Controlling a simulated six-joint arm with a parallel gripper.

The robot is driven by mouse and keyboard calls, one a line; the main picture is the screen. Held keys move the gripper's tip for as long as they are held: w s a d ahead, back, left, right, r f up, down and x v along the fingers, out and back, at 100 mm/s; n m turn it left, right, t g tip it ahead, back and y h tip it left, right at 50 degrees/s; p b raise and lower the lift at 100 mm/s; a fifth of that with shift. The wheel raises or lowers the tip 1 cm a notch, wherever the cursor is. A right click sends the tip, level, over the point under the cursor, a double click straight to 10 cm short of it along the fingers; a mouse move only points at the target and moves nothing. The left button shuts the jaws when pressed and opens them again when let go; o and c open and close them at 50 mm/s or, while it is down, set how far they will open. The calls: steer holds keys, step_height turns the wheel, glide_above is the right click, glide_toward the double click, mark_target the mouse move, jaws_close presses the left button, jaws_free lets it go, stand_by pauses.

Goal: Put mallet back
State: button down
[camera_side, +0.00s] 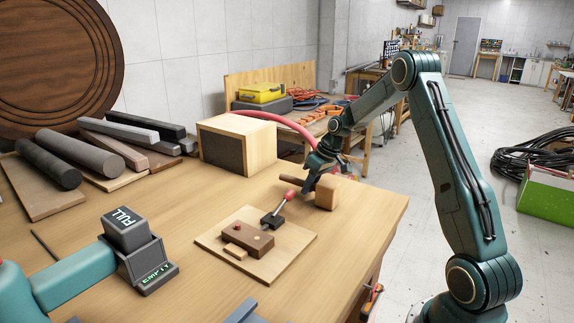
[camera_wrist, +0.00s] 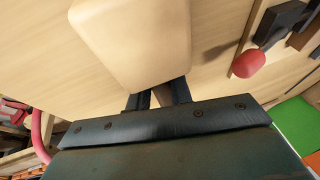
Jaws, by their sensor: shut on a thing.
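The mallet has a pale wooden block head (camera_side: 327,193) and a darker brown handle (camera_side: 292,180). In the side view it is near the right edge of the workbench. My gripper (camera_side: 310,184) is shut on the mallet, apparently on its handle close to the head. The wrist view shows the mallet head (camera_wrist: 130,40) large, just beyond the gripper's dark fingers (camera_wrist: 158,97). The fingers hide the held part. I cannot tell whether the head touches the bench.
A wooden box (camera_side: 262,148) with a dark face stands behind left. A board (camera_side: 288,262) in front carries a brown block and a red-handled tool (camera_side: 285,202). A FULL/EMPTY sign block (camera_side: 125,228) is at left. Bars and rods lie at back left. Bare bench lies between.

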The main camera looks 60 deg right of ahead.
stand_by(0.3)
steer(key=c, duration=1.3)
jaws_free()
steer(key=shift+f, duration=0.1)
steer(key=shift+o, duration=0.2)
steer(key=v, duration=1.2)
steer(key=shift+s, duration=0.1)
